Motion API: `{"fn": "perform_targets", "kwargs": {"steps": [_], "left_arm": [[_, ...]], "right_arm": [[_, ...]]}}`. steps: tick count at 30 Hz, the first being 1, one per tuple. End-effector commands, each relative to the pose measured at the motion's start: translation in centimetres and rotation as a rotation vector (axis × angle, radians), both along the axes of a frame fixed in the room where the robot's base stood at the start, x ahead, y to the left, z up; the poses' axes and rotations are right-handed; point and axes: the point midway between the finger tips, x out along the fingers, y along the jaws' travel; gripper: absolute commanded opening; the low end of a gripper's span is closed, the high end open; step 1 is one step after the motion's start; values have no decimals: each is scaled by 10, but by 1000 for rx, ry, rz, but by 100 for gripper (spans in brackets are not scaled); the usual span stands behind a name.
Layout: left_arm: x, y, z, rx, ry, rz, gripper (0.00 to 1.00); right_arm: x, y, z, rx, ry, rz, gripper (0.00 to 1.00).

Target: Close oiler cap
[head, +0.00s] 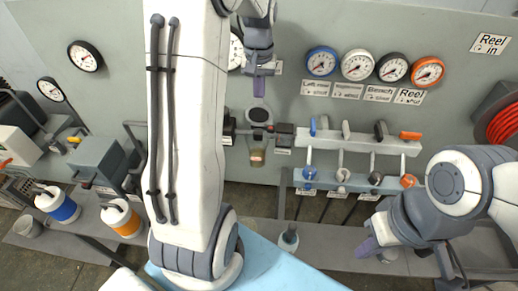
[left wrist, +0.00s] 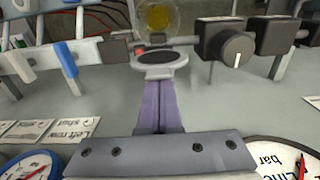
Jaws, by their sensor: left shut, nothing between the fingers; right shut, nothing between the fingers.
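The oiler is on the grey wall panel, with a dark-rimmed round cap (head: 259,114) above an amber bowl (head: 256,157). My left gripper (head: 259,88) is shut and empty, pointing down just above the cap. Its fingers also show in the left wrist view (left wrist: 160,90); contact with the cap cannot be told. My right gripper (head: 367,247) is shut and empty, low at the right.
Black valve blocks (head: 284,129) flank the oiler. Gauges (head: 358,65) and a rack of coloured levers (head: 358,140) are to its right. Two bottles (head: 122,218) stand on a shelf at the left. A red hose reel (head: 505,124) is at the right edge.

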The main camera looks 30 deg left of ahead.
Motion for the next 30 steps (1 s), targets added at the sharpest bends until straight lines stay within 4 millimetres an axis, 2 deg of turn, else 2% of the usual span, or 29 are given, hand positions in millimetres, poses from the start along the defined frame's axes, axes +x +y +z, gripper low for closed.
{"fn": "perform_targets", "kwargs": {"steps": [1,11,30], "left_arm": [[-8,-4,-7,-11,25,0,0],[-12,-6,-1,-7,18,0,0],[-11,-5,51,-6,14,0,0]], "right_arm": [[0,0,-2,0,0,0,0],[0,0,0,0,0,2,0],[0,0,48,0,0,0,0]]}}
